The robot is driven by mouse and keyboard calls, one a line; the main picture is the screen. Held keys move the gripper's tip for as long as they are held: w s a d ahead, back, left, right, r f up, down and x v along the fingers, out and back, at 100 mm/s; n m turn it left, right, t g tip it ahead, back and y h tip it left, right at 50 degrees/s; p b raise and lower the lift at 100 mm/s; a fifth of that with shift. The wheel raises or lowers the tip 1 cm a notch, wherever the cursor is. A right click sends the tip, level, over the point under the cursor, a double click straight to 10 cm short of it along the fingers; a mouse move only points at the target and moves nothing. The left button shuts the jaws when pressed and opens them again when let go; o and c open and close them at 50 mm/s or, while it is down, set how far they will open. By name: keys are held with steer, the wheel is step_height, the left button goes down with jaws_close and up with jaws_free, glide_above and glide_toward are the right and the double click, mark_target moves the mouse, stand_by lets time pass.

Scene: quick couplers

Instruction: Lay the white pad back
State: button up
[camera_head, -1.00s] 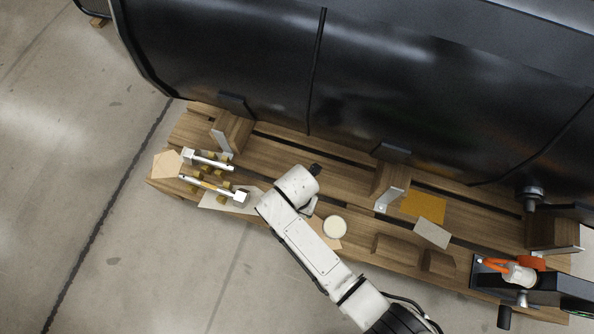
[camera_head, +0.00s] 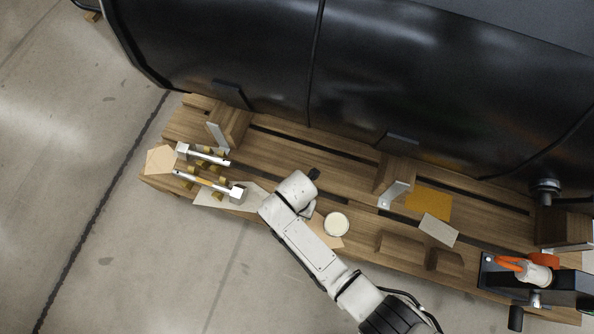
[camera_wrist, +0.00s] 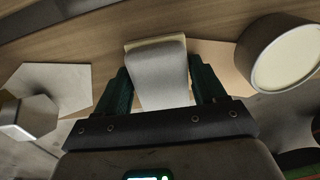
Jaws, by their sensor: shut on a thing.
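My gripper (camera_wrist: 160,70) has two dark green fingers, one on each side of a white-grey pad (camera_wrist: 160,78), and is shut on it. The pad has rounded far corners and a thin cream edge showing behind it. Wood lies beyond the pad; I cannot tell whether the pad touches what is below. In the head view my arm reaches over the front middle of the wooden pallet (camera_head: 290,152). There my fingers and the held pad are hidden under my wrist.
A round can with a cream top (camera_head: 336,224) stands close right of my gripper, by a tan sheet (camera_wrist: 226,62). A pale sheet (camera_head: 211,199) and metal couplers (camera_head: 208,187) lie left. Yellow (camera_head: 428,205) and grey (camera_head: 438,230) sheets lie right. A black tank (camera_head: 250,60) rises behind.

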steer(key=o, duration=1.1)
steer(key=shift+c, duration=0.2)
steer(key=shift+f+b, duration=0.15)
steer(key=shift+b, duration=0.25)
step_height(320, 180, up, 11)
steer(key=p, duration=0.7)
steer(key=shift+w+d, duration=0.2)
steer(key=shift+d, duration=0.1)
